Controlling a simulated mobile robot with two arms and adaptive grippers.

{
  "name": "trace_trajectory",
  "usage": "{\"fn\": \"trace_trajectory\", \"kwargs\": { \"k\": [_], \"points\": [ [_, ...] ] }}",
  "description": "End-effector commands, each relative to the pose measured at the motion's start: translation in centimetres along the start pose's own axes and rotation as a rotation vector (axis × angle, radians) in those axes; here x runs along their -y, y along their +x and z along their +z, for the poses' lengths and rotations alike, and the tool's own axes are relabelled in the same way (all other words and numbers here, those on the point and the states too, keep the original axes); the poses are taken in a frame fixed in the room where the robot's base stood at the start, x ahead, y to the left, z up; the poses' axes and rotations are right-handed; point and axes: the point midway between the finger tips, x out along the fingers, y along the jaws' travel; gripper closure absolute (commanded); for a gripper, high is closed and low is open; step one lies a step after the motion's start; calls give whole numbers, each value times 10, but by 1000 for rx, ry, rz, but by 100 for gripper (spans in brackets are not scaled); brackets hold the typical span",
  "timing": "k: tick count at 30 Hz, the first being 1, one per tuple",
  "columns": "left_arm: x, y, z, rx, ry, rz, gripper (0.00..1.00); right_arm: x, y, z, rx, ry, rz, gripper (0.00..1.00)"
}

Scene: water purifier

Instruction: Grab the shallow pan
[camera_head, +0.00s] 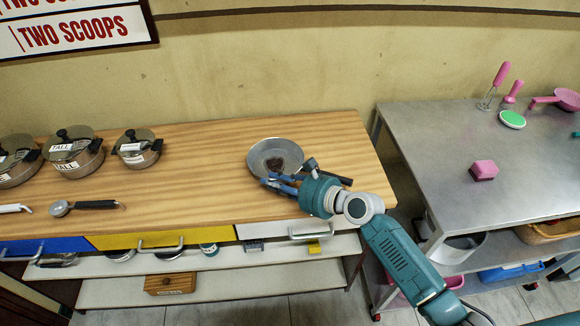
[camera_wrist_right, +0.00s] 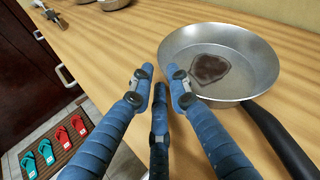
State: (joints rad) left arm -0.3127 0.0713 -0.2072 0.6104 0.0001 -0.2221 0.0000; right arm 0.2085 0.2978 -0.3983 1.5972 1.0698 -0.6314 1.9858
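The shallow pan (camera_head: 276,148) is a round grey metal pan near the right end of the wooden counter. It also shows in the right wrist view (camera_wrist_right: 238,48), with a dark patch on its inner base. Its black handle (camera_wrist_right: 284,142) points toward the lower right there. My right gripper (camera_head: 280,181) is at the pan's near side. In the wrist view its blue fingers (camera_wrist_right: 160,88) are spread and empty, just left of the pan's rim, with the handle outside them on the right. My left gripper is not in view.
Lidded pots (camera_head: 76,156) and a ladle (camera_head: 60,208) stand or lie on the left of the wooden counter (camera_head: 190,185). A metal table (camera_head: 440,150) with pink utensils is to the right, past a gap. Drawers and shelves are below the counter.

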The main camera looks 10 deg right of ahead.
Motion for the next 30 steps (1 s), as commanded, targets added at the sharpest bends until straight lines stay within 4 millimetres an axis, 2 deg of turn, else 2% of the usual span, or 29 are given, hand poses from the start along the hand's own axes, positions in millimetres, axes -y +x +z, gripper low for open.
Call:
{"fn": "trace_trajectory", "kwargs": {
  "k": [3,7,14,17,23,30],
  "points": [
    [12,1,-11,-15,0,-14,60,1,20,0,1,0,1,83],
    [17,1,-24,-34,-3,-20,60,1,30,0,1,1,-1,83],
    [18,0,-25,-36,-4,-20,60,1,32,-1,0,0,-1,83],
    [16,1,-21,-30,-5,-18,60,1,32,-1,0,0,0,99],
    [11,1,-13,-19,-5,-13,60,2,31,0,2,-2,-2,100],
    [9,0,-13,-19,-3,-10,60,2,31,2,2,-2,-2,100]
  ]
}}
